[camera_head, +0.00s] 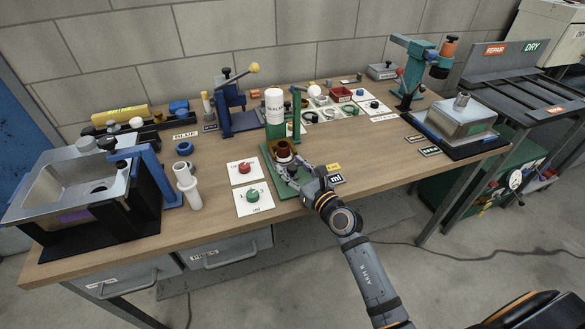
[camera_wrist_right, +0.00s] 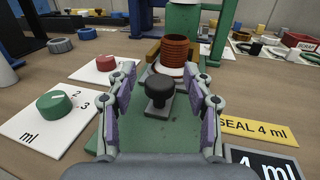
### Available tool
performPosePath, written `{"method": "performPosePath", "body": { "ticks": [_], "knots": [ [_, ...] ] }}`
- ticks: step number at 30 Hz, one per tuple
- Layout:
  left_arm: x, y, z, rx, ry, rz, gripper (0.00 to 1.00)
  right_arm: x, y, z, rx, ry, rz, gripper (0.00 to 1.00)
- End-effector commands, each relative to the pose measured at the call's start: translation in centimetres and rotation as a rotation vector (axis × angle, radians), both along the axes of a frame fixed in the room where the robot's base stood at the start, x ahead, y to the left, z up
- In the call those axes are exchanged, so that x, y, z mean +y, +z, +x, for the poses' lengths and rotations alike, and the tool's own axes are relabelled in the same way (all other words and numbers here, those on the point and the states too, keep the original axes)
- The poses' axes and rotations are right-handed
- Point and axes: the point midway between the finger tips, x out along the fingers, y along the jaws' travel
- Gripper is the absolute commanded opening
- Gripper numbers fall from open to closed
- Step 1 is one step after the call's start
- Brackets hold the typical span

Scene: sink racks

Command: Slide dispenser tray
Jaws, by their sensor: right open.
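The dispenser has a green base (camera_head: 268,165) and a green upright holding a white bottle (camera_head: 273,105) marked SEAL. A reddish-brown threaded cup (camera_wrist_right: 178,52) stands at the foot of the upright, also visible in the head view (camera_head: 283,149). A brownish-gold piece (camera_wrist_right: 152,52) shows beside the cup. A black knob (camera_wrist_right: 160,92) on a dark stem stands in front of the cup, low over the base; how it joins the tray is hard to see. My right gripper (camera_wrist_right: 162,80) is open, its fingers on either side of the knob with visible gaps. My left gripper is not in view.
Left of the dispenser lie white cards with a red dial (camera_wrist_right: 107,63) and a green dial (camera_wrist_right: 54,103). A yellow "SEAL 4 ml" label (camera_wrist_right: 258,131) and a black "4 ml" label (camera_wrist_right: 262,163) lie to the right. A metal sink (camera_head: 75,180) stands at the far left.

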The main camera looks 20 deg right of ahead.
Motion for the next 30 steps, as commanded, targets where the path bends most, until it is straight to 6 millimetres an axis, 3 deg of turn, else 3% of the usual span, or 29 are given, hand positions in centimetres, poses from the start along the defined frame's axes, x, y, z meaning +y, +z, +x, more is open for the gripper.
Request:
{"method": "performPosePath", "body": {
  "ticks": [8,19,30],
  "knots": [
    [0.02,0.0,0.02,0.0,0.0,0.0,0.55,0.05,0.01,0.15,0.0,0.0,0.0,0.5],
    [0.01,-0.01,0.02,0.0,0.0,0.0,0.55,0.03,0.01,0.13,0.0,0.0,0.0,0.0],
    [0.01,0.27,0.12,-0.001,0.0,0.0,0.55,0.01,0.02,-0.39,0.001,0.0,0.001,0.0]
  ]
}}
